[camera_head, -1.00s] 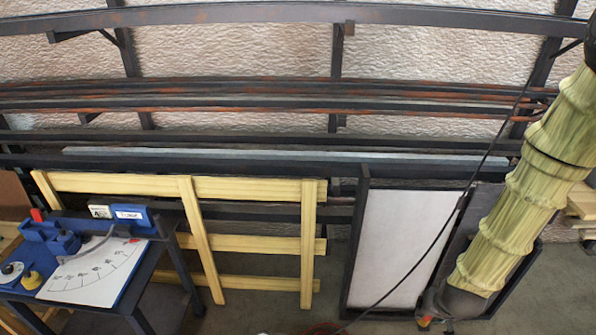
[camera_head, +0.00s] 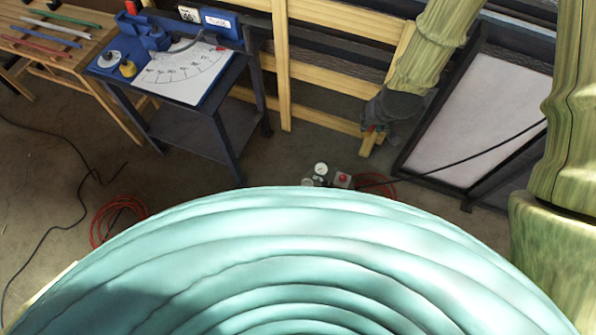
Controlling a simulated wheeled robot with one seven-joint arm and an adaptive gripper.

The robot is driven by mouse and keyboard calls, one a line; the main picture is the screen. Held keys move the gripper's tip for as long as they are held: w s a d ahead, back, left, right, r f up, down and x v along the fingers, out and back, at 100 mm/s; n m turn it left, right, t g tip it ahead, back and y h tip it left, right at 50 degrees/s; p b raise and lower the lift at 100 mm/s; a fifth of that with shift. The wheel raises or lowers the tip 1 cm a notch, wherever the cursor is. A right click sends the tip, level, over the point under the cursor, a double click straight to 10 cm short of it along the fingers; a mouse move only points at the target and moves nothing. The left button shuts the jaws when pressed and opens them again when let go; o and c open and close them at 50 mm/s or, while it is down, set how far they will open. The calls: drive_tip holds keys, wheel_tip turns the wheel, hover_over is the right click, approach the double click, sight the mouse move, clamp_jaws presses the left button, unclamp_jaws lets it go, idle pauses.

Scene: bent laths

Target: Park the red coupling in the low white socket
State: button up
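My gripper (camera_head: 374,137) hangs at the end of the sleeved arm, right of centre, in front of the wooden frame. Small red-orange patches show at its tip. I cannot tell whether they belong to the fingers or to something held. A small red piece (camera_head: 131,7) stands on the blue fixture at the top left; I cannot tell if it is the red coupling. A low white round piece with a dark centre (camera_head: 107,59), probably the white socket, sits at the left of the dark bench, far left of my gripper. A yellow knob (camera_head: 127,69) is beside it.
The dark bench (camera_head: 181,128) carries a white dial sheet (camera_head: 178,72). A wooden table (camera_head: 50,48) with coloured strips is at far left. Gauges and a red-topped box (camera_head: 343,180) stand on the floor, with red hose coils (camera_head: 112,222). A dark-framed panel (camera_head: 478,115) stands right.

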drive_tip(key=a+f+n+g+y+b, duration=0.1)
drive_tip(key=a+f+n+b, duration=0.4)
drive_tip(key=f+b, duration=0.6)
drive_tip(key=a+f+n+g+y+b, duration=0.1)
drive_tip(key=a+f+n+b, duration=0.5)
drive_tip(key=f+b, duration=0.6)
drive_tip(key=a+f+n+g+y+b, duration=0.2)
drive_tip(key=a+f+n+b, duration=0.4)
drive_tip(key=f+b, duration=0.6)
drive_tip(key=shift+w+f+n+g+b, duration=0.2)
drive_tip(key=shift+n+g+b, duration=0.25)
drive_tip(key=shift+b, duration=2.2)
wheel_tip(320, 180, down, 4)
drive_tip(key=b, duration=0.4)
drive_tip(key=shift+f, duration=0.2)
drive_tip(key=shift+f+b, duration=0.4)
drive_tip(key=shift+f, duration=0.8)
drive_tip(key=shift+d+f+p, duration=0.15)
drive_tip(key=shift+p, duration=1)
drive_tip(key=o, duration=1.2)
drive_tip(key=shift+c, duration=0.2)
